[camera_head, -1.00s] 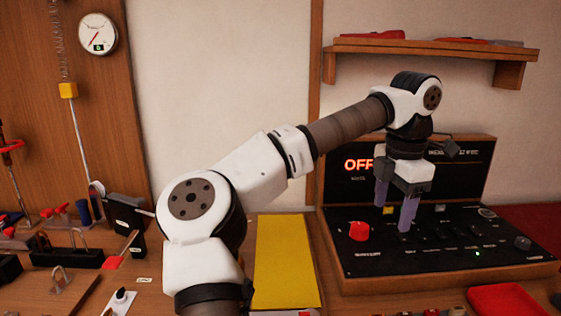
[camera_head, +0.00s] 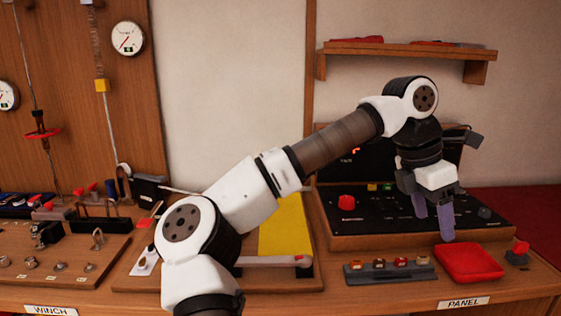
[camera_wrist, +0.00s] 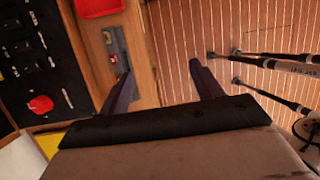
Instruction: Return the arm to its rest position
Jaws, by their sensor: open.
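My gripper (camera_head: 434,220) is open, its two purple fingers apart with nothing between them. In the head view it hangs at the end of my raised arm, in front of the black control panel (camera_head: 385,208) and just left of and above the red tray (camera_head: 470,262). In the wrist view my gripper (camera_wrist: 165,82) shows its fingers spread over the bench's front edge and the plank floor. The panel's red knob (camera_head: 346,202) is left of my gripper. My arm hides part of the panel's display.
A grey strip with small coloured blocks (camera_head: 390,270) lies before the panel. A yellow sheet (camera_head: 284,228) lies behind my arm. A shelf (camera_head: 405,52) is on the wall above. Winch boards with hooks (camera_head: 65,255) fill the left.

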